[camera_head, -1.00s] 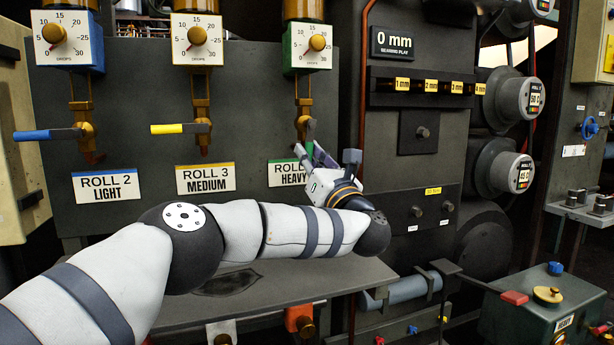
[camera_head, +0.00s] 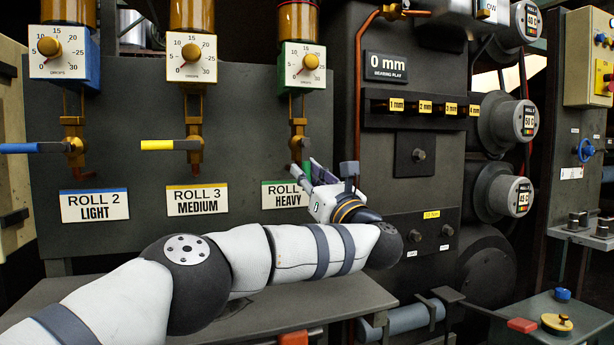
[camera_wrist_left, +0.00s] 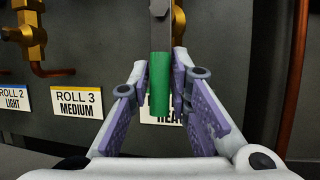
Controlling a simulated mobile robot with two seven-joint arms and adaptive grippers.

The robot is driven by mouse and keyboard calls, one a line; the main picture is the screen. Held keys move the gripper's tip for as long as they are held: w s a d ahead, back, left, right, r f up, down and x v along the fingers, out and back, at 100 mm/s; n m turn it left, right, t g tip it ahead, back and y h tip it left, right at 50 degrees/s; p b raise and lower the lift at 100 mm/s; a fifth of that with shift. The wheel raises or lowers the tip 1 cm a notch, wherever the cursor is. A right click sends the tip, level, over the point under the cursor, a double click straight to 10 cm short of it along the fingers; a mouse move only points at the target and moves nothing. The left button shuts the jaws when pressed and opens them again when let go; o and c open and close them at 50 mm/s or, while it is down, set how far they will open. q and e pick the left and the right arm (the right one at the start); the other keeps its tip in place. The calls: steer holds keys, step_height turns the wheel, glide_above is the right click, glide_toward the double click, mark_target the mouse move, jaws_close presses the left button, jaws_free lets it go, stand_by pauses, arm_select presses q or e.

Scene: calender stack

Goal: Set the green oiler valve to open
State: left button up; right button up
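The green oiler valve (camera_head: 298,140) is the rightmost brass valve, under the oiler with the green-framed dial (camera_head: 303,66). Its lever hangs straight down; the green grip (camera_wrist_left: 160,84) shows clearly in the left wrist view and is mostly hidden in the head view. My left gripper (camera_head: 322,168) is at the lever, in front of the ROLL HEAVY label (camera_head: 285,196). In the left wrist view my left gripper (camera_wrist_left: 160,88) is open, with one finger on each side of the green grip. Gaps show beside the grip; contact cannot be told. My right gripper is not in view.
The yellow lever (camera_head: 165,145) and the blue lever (camera_head: 30,148) both lie level, pointing left. A copper pipe (camera_head: 358,100) runs down right of the gripper. A grey ledge (camera_head: 300,300) lies below my arm. The panel around the labels is flat.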

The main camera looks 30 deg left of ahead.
arm_select(q)
steer(key=shift+o, duration=0.7)
steer(key=shift+d, duration=0.1)
steer(key=v, duration=1.2)
